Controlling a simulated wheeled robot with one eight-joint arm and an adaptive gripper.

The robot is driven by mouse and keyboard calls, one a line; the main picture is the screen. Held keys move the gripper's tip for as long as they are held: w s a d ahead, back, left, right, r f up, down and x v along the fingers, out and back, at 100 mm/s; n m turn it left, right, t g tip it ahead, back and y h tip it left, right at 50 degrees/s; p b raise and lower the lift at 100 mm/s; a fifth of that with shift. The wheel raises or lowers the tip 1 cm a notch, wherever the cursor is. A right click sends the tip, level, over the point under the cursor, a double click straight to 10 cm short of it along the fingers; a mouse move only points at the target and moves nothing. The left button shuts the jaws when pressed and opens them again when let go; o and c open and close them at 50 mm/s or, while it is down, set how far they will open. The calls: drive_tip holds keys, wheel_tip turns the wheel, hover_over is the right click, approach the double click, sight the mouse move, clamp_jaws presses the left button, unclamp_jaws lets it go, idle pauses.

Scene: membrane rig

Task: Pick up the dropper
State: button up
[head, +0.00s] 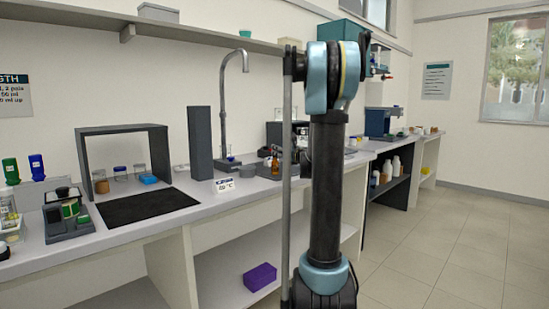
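I cannot clearly pick out a dropper. A small amber bottle (275,165) stands on a dark tray at the back of the bench, just left of my arm, too small to tell its top. My arm stands upright across the middle of the view and hides part of the bench behind it. My gripper does not show.
The long bench (225,205) carries a black mat (147,205) under a grey frame (80,160), a dark upright block (200,143), a tall tap (223,110) and a small display (225,184). A purple box (260,277) lies on the lower shelf. The floor (455,255) at right is clear.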

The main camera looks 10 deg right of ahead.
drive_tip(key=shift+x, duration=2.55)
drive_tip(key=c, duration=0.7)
